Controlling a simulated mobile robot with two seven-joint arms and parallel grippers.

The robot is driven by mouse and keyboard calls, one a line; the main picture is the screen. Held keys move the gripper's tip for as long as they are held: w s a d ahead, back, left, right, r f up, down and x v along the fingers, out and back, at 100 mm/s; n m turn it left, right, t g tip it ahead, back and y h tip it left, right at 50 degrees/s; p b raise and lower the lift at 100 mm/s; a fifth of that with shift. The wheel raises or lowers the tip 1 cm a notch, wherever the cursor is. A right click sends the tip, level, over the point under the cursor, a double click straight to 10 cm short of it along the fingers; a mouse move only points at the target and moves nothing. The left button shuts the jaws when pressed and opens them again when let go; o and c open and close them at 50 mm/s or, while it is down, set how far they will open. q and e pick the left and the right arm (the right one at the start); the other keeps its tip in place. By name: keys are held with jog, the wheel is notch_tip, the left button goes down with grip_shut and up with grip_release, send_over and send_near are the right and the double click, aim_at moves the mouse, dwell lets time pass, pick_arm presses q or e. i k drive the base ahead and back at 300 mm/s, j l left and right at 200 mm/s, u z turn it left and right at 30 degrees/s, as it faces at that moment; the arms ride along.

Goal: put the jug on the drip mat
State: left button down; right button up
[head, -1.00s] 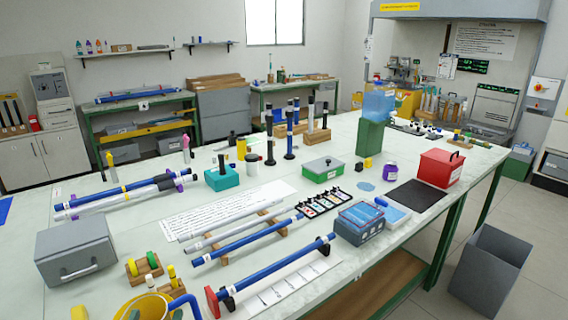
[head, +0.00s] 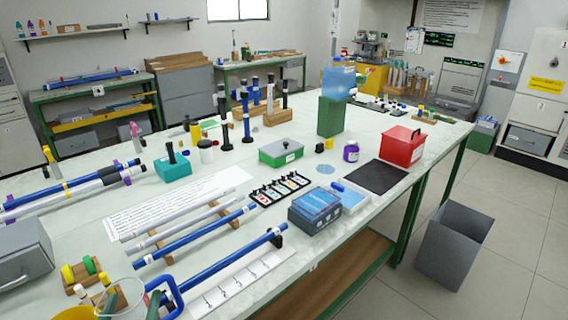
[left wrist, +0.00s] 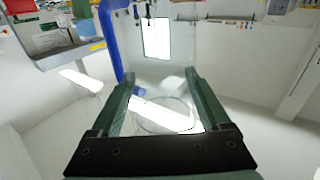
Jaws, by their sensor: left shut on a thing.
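The jug (head: 171,283) is clear with a thick blue handle, at the bottom left of the head view, partly cut off by the frame edge. My left gripper (head: 131,304) has dark green fingers and is shut on the jug. In the left wrist view the clear jug wall and round rim show between the fingers (left wrist: 157,102), with the blue handle (left wrist: 108,40) to their left. The drip mat appears to be the flat black mat (head: 377,177) near the table's right edge, bare and well away from the jug. My right gripper is out of view.
A red box (head: 403,147) stands behind the mat and a blue box (head: 315,211) to its front left. A purple jar (head: 351,152) and a green stand (head: 330,117) with a blue tank are nearby. Long blue rods (head: 196,236) lie between jug and mat.

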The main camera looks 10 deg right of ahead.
aim_at(380, 173)
jog(key=i+l, duration=0.25)
jog(key=l, duration=0.2)
jog(key=i+l, duration=0.25)
jog(key=l, duration=0.25)
jog(key=i+l, duration=0.25)
jog(key=l, duration=0.2)
jog(key=i+l, duration=0.25)
jog(key=l, duration=0.25)
jog(key=i+l, duration=0.25)
jog(key=l, duration=0.2)
jog(key=i+l, duration=0.25)
jog(key=l, duration=0.2)
jog(key=i+l, duration=0.25)
jog(key=l, duration=0.25)
jog(key=i+l, duration=0.25)
jog(key=l, duration=0.2)
